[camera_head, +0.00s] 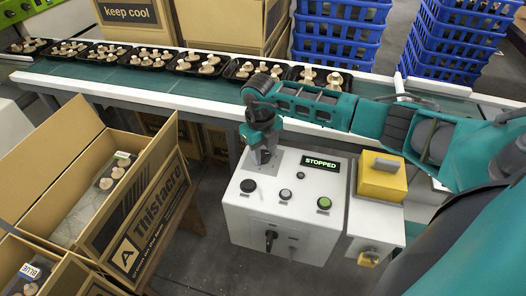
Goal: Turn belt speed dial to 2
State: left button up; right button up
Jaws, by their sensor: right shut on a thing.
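A white control box (241,210) stands below the conveyor, with a lit display (320,162) reading STOPPED. My right gripper (262,158) points down at the back left of the box's sloped top. It is shut on what appears to be the belt speed dial, which the fingers hide; its setting cannot be read. A black knob (248,186), a grey button (285,194), a green button (324,203) and a small dark knob (300,175) show clear of the fingers. My left gripper is not in view.
Several mushroom trays (205,64) sit on the green belt (120,82) behind the box. A yellow-topped unit (382,182) adjoins the box on the right. An open Thistlacre carton (140,205) stands at left. Blue crates (340,40) are stacked behind the belt.

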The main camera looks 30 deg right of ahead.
aim_at(262, 156)
jog(key=shift+d+n, duration=0.1)
jog(key=shift+n, duration=1)
jog(key=o, duration=1)
jog(key=shift+o, duration=0.2)
jog(key=shift+r, duration=0.15)
notch_tip(262, 156, up, 13)
jog(key=p, duration=0.1)
jog(key=shift+a, duration=0.45)
